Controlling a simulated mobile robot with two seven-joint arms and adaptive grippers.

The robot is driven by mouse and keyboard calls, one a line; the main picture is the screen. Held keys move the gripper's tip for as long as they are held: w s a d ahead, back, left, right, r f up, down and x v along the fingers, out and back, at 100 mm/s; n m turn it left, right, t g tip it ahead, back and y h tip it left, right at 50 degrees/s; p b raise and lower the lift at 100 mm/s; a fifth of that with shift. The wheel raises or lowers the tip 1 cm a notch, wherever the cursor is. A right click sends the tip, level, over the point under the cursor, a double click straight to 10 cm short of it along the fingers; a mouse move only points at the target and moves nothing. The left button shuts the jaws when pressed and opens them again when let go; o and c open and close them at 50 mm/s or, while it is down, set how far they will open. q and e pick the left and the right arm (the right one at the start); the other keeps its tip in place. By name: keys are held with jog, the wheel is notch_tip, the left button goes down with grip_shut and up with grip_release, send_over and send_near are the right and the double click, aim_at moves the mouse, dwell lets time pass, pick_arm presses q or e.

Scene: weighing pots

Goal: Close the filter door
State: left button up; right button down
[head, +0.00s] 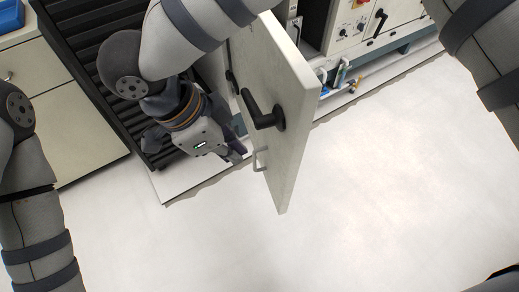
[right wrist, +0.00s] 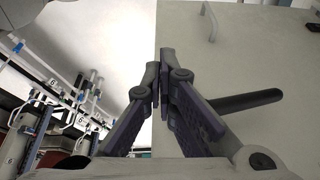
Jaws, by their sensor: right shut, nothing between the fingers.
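The filter door (head: 279,95) is a pale panel that stands swung open, jutting out from the cabinet over the floor. It bears a black lever handle (head: 263,112) and a small metal pull (head: 260,160) near its lower end. My right gripper (head: 239,153) is shut and empty, close to the left side of the door in the head view. In the right wrist view, the shut fingertips (right wrist: 158,78) overlap the edge of the door (right wrist: 265,55), and the black lever (right wrist: 240,101) lies right of them. Whether they touch the door cannot be told. My left gripper is out of view.
A dark slatted rack (head: 88,55) stands at the left beside beige drawers (head: 75,130). A cabinet with black knobs (head: 350,35) is at the upper right, with small blue and metal fittings (head: 340,75) below. The white floor (head: 390,190) right of the door is clear.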

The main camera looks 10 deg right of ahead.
jog(key=d+f, duration=0.7)
jog(key=f, duration=0.2)
jog(key=shift+d, duration=0.35)
jog(key=shift+w, duration=0.1)
